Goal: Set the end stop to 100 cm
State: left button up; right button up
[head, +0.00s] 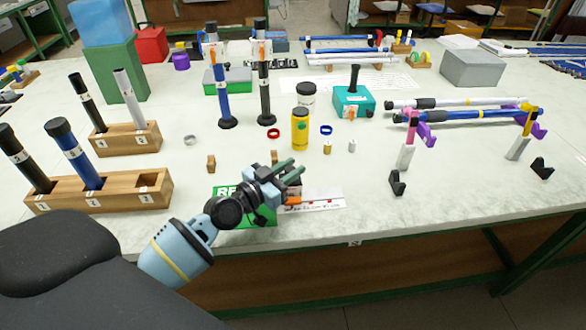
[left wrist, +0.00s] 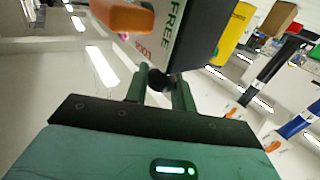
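My left gripper (head: 298,168) is over the front edge of the table, above a green block with white letters (head: 228,191). A white scale strip (head: 322,200) with an orange pointer (head: 293,201) lies beside it; its numbers are too small to read. In the left wrist view, a dark body with a pale plate marked FREE and LOCK (left wrist: 176,30) is close ahead, with an orange part (left wrist: 122,15) at its side. A round black knob (left wrist: 160,80) fills the narrow gap between my left fingertips (left wrist: 160,90). My arm hides much of the device. My right gripper is not in view.
Wooden racks (head: 100,192) with upright rods stand at left. A yellow bottle (head: 300,130), small rings and a teal box (head: 354,102) are behind the gripper. Rods lie on supports (head: 407,152) at right. The front table top right of the strip is mostly clear.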

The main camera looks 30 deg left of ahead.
pick_arm(q)
jog(key=o, duration=0.4)
jog(key=shift+s, duration=0.15)
jog(key=v, duration=0.6)
jog(key=shift+s+a+f+b, duration=0.1)
jog(key=shift+s+b, duration=0.2)
jog(key=shift+s+a, duration=0.2)
jog(key=shift+s, duration=0.2)
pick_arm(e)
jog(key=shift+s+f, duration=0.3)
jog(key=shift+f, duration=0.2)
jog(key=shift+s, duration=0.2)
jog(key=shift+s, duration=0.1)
